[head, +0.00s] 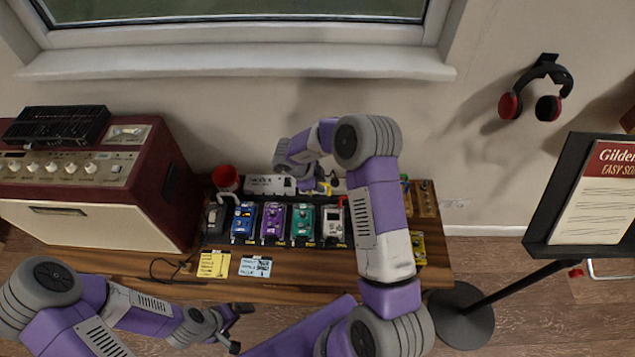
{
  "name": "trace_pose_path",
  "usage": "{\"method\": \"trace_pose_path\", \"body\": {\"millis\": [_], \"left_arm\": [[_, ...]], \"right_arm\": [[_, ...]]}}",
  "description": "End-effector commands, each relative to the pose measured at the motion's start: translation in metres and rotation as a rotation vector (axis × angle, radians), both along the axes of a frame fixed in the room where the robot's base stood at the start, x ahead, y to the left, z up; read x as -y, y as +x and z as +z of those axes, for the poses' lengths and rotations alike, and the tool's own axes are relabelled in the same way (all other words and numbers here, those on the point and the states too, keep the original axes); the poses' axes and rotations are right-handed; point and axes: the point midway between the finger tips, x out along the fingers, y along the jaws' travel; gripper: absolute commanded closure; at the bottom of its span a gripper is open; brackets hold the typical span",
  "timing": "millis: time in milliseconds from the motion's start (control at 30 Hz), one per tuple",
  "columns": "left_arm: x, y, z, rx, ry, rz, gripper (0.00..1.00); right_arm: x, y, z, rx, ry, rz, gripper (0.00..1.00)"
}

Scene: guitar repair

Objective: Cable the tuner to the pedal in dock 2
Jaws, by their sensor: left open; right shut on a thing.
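A row of pedals stands on a dark board (290,246) on the bench. From left they are a blue pedal (243,222), a purple pedal (273,222), a teal pedal (303,224) and a whitish pedal with a small dark display (333,224), which looks like the tuner. A red plug-like piece (342,201) shows at its top right. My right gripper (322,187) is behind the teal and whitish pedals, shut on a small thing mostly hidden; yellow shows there. Dock numbers are too small to read. My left gripper (238,326) is open and empty before the bench.
A dark pedal (215,218) sits at the board's left end. A white box (270,185) and a red cup (226,178) stand behind. Yellow (214,264) and blue (255,267) notes lie in front. An amplifier (90,190) stands left, a music stand (590,195) right.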

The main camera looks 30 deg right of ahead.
Motion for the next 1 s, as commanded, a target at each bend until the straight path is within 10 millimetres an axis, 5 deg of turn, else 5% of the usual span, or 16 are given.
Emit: {"method": "trace_pose_path", "body": {"millis": [400,1000], "left_arm": [[0.0,0.0,-0.045,0.001,0.0,0.0,0.0],[0.0,0.0,-0.044,0.001,0.0,0.0,0.0]], "right_arm": [[0.0,0.0,-0.034,0.0,0.0,0.002,1.0],[0.0,0.0,-0.053,0.001,0.0,0.001,1.0]]}}
